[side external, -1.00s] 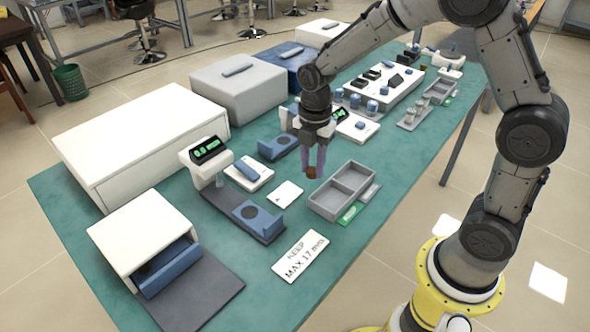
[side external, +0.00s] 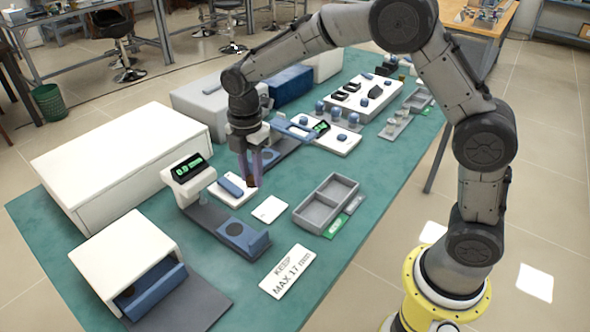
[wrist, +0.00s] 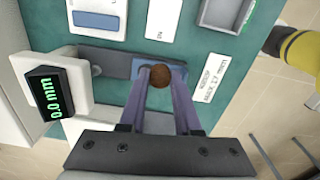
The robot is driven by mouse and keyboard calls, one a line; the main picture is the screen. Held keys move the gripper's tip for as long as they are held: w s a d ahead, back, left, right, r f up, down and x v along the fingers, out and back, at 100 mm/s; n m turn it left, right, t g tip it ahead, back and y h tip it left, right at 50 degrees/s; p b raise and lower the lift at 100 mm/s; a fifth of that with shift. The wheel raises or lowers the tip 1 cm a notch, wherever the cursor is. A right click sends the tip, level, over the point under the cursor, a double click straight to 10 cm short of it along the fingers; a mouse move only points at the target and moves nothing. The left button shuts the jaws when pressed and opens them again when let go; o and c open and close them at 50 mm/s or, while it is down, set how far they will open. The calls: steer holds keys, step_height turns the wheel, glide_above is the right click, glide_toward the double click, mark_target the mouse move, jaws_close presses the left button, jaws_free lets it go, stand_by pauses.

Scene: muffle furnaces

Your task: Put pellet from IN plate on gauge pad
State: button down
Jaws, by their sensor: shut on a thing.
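My gripper (side external: 252,180) is shut on a brown, roundish pellet (wrist: 160,75) and holds it above the table. In the side view the pellet is small and dark between the fingertips. The blue gauge pad (side external: 243,237) with a dark round spot sits at the end of the gauge's grey base. In the wrist view the pad (wrist: 141,68) is partly hidden behind the pellet and fingers. The gauge display (wrist: 44,94) reads 0.0 mm. The white IN plate (side external: 270,208) lies flat and bare, and its IN mark shows in the wrist view (wrist: 162,18).
A grey two-compartment tray (side external: 298,212) stands right of the plate. A "KEEP MAX 17 mm" card (side external: 287,270) lies in front. A white device with a blue top (side external: 231,186) is behind the gauge base. White furnace boxes (side external: 120,150) line the left.

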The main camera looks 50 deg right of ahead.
glide_above(234, 229)
step_height(234, 229, down, 4)
steer(key=shift+s+f+n, duration=0.1)
steer(key=shift+f+n, duration=0.4)
steer(key=shift+f, duration=2.65)
steer(key=shift+f, duration=0.55)
steer(key=shift+c, duration=0.6)
jaws_free()
steer(key=shift+r, duration=0.1)
step_height(234, 229, up, 8)
steer(key=shift+d, duration=0.15)
